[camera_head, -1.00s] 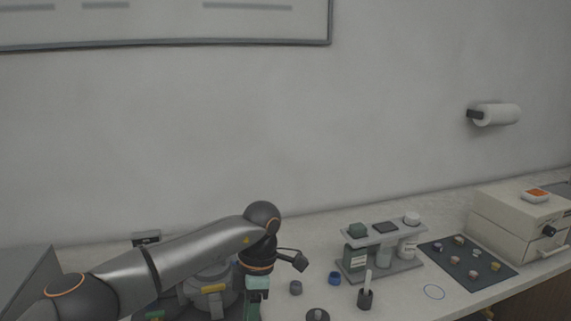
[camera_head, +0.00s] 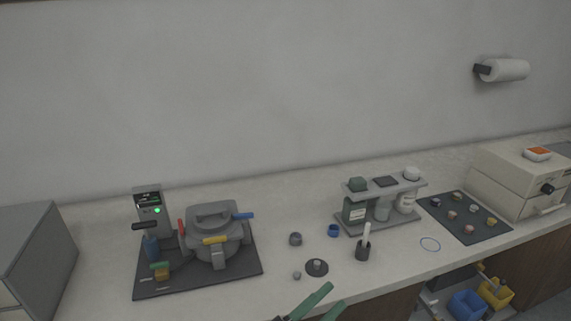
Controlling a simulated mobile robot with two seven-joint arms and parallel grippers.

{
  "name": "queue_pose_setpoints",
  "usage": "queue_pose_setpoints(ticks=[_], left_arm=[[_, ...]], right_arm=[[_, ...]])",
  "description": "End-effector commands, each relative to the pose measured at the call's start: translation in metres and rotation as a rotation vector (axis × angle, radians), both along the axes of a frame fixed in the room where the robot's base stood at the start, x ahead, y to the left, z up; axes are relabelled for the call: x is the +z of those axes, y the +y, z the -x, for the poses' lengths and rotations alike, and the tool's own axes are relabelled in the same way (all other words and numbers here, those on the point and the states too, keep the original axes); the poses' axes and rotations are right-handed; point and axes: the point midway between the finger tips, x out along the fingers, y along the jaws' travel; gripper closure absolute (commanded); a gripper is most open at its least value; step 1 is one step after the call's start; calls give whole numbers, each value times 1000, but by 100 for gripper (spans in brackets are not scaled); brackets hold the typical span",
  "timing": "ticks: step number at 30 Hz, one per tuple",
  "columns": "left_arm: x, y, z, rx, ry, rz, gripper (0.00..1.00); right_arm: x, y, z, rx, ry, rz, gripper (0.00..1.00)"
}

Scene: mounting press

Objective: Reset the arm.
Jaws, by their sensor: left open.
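My left gripper (camera_head: 333,296) shows only as two green fingers at the bottom edge, in front of the counter. The fingers are apart with nothing between them. The rest of my left arm is out of the frame. My right gripper is not in view.
A bottle rack (camera_head: 378,222) stands right of the middle. A dark cup (camera_head: 363,250) holding a white stick and a small round dark dish (camera_head: 317,267) are near the front. A dark mat (camera_head: 464,217) holds several small pieces. A beige box (camera_head: 515,185) stands far right.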

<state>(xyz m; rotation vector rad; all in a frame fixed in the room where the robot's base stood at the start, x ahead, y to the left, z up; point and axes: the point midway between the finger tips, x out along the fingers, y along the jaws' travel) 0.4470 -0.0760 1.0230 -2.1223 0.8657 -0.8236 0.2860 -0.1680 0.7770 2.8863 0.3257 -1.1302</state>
Motion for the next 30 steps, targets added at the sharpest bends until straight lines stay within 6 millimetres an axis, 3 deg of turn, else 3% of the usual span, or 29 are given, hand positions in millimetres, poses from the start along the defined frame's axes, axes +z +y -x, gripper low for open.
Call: queue_pose_setpoints(ticks=[4, 7, 12, 15, 18, 21, 30], left_arm=[[-67, 71, 0, 237, 396, 118, 55], [-117, 120, 18, 387, 658, 187, 55], [-193, 192, 79, 609, 1054, 280, 55], [-221, 219, 116, 699, 1220, 316, 55], [-237, 236, 143, 758, 1331, 339, 55], [-244, 244, 158, 786, 1386, 350, 55], [-246, 245, 161, 793, 1399, 351, 55]], right_arm=[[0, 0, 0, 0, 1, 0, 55], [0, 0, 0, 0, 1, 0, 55], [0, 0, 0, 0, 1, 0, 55], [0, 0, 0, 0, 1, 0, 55], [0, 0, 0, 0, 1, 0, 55], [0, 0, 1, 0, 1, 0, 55], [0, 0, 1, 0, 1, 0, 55]])
